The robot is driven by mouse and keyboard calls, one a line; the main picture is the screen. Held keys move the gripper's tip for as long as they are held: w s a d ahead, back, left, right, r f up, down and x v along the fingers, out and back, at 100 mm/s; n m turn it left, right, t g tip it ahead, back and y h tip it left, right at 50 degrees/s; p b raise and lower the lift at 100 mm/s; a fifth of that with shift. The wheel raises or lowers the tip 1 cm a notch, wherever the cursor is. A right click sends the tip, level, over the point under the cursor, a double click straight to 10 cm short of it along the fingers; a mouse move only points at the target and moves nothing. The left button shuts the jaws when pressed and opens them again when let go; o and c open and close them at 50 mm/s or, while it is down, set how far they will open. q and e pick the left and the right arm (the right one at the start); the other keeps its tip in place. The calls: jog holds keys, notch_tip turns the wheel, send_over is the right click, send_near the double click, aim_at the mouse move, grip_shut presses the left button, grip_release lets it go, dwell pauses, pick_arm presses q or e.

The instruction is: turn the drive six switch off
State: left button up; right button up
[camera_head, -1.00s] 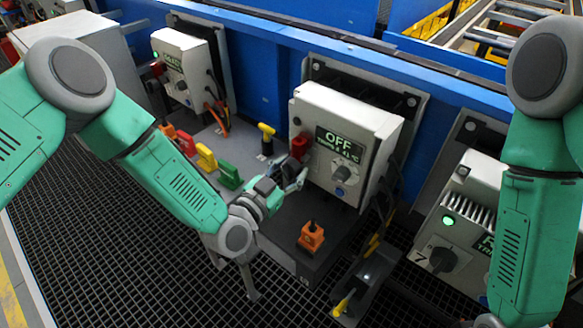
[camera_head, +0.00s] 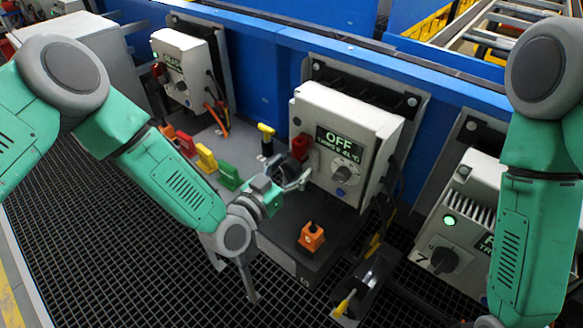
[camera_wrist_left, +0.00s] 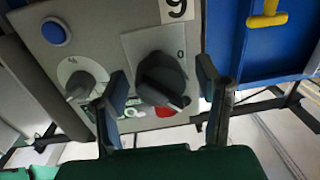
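The drive six box (camera_head: 345,125) is a pale cabinet in the middle of the head view; its display (camera_head: 339,145) reads OFF. In the left wrist view its panel (camera_wrist_left: 95,25) carries a number plate that appears turned over, reading as 9 or 6. The black rotary switch (camera_wrist_left: 162,80) sits there beside a 0 mark. My left gripper (camera_head: 297,180) is at the box's lower left. In the wrist view my left gripper (camera_wrist_left: 162,76) is open, one finger on each side of the switch; contact cannot be told. My right gripper is out of view.
A box marked 7 (camera_head: 465,215) with a lit green lamp stands to the right. Another box (camera_head: 182,65) stands at the left. Dark grating (camera_head: 130,270) lies in front.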

pick_arm(q)
jog(key=shift+s+a, duration=0.1)
jog(key=v, duration=1.1)
jog(key=shift+s+a, duration=0.2)
jog(key=shift+s, duration=0.1)
jog(key=shift+f, duration=0.1)
jog(key=shift+m+h, duration=0.6)
jog(key=shift+m, duration=0.1)
jog(key=p+x, duration=0.2)
jog(key=x, duration=0.1)
jog(key=p+x, duration=0.3)
jog(key=x, duration=0.1)
jog(key=p+x, duration=0.3)
jog(key=shift+w+f, duration=0.35)
jog(key=shift+w, duration=0.15)
jog(key=c, duration=1.2)
